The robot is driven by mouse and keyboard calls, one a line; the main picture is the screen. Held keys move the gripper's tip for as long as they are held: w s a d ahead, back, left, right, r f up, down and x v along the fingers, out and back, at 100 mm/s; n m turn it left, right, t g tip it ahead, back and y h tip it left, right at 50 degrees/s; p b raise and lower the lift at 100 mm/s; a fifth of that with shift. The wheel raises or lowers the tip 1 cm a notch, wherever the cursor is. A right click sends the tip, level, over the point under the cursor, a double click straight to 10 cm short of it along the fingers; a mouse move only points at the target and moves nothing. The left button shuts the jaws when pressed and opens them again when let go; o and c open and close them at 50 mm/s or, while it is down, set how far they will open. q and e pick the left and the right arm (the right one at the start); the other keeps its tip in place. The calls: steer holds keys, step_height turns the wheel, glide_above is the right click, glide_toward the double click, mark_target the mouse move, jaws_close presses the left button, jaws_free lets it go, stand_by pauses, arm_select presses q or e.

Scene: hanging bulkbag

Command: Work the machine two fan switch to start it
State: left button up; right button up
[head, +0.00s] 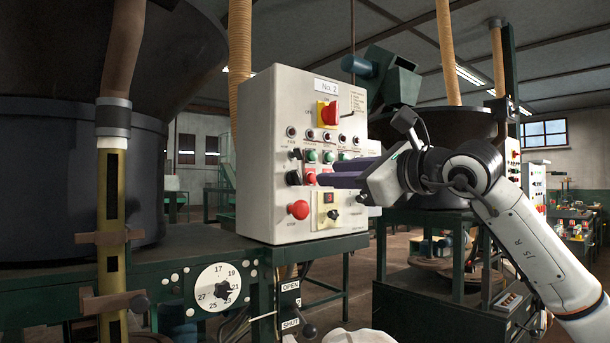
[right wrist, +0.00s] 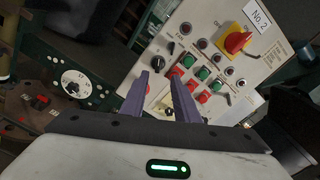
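The white control box marked No. 2 (head: 262,150) stands upright on a green frame. Down its left side, under a lamp labelled FAN, are an upper black switch (head: 295,154) and a lower black knob (head: 292,178). My right gripper (head: 318,178) points left at the panel face, its purple fingers just right of the lower knob. In the right wrist view the fingers are apart and empty (right wrist: 159,78), with a black knob (right wrist: 157,63) just past the gap between their tips. I cannot tell whether they touch it. My left gripper is in neither view.
Green and red push buttons sit right of the black switches. A red rotary switch on yellow (head: 328,112) is above, a red stop button (head: 298,210) below. A numbered dial (head: 218,287) is at lower left. A large dark vessel (head: 60,180) fills the left.

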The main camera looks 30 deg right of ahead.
mark_target(298, 175)
steer(key=w, duration=0.3)
steer(key=w+p, duration=0.1)
steer(key=w, duration=0.2)
steer(key=w+a+p, duration=0.1)
steer(key=w, duration=0.2)
steer(key=shift+w, duration=0.3)
jaws_close()
